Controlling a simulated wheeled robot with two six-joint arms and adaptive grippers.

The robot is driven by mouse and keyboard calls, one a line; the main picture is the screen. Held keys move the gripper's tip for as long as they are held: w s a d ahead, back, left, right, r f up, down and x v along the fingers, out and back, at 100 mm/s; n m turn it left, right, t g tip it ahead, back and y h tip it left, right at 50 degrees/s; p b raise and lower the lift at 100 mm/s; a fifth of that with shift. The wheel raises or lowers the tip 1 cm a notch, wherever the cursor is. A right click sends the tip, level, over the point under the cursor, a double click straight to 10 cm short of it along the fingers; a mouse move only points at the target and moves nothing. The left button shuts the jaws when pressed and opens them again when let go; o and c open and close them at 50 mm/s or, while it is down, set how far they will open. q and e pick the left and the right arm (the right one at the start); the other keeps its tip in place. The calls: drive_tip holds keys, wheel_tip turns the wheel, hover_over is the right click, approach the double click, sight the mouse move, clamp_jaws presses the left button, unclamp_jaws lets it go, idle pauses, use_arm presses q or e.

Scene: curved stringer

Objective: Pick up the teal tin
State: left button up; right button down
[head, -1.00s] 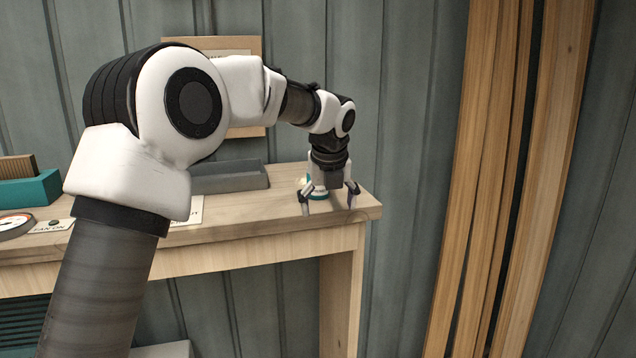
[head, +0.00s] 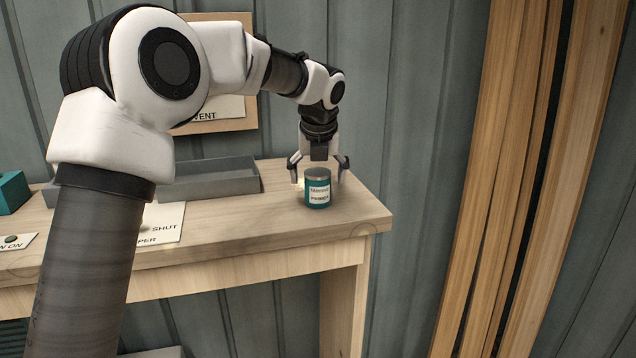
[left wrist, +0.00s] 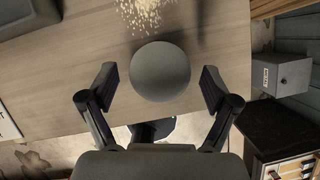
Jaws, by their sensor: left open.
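The teal tin (head: 318,190) stands upright on the wooden bench (head: 240,222) near its right end, with a white label facing the head camera. My left gripper (head: 319,173) points down just behind and above the tin, fingers spread. In the left wrist view, the tin's round grey lid (left wrist: 160,71) sits between and slightly beyond the open fingertips of the left gripper (left wrist: 159,82), with a gap on each side. The tin is not held. My right gripper is not in view.
A grey tray (head: 215,178) lies left of the tin, and a SHUT card (head: 165,225) lies nearer the front. Pale crumbs (left wrist: 142,12) lie near the tin. The bench's right edge is close by. Timber boards (head: 500,180) lean against the wall at right.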

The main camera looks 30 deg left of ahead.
sight(318, 182)
use_arm(q)
drive_tip(key=f, duration=0.1)
drive_tip(key=w+a+f, duration=0.1)
drive_tip(key=w+f, duration=0.1)
drive_tip(key=shift+w+a+f, duration=0.15)
drive_tip(key=shift+a, duration=0.2)
drive_tip(key=shift+d, duration=0.1)
drive_tip(key=shift+s+d+r, duration=0.2)
drive_tip(key=shift+s+r, duration=0.1)
drive_tip(key=shift+s, duration=0.05)
drive_tip(key=c, duration=0.4)
drive_tip(key=shift+s+d+r, duration=0.15)
drive_tip(key=shift+s, duration=0.05)
drive_tip(key=c, duration=1)
drive_tip(key=shift+o, duration=0.2)
drive_tip(key=shift+w, duration=0.1)
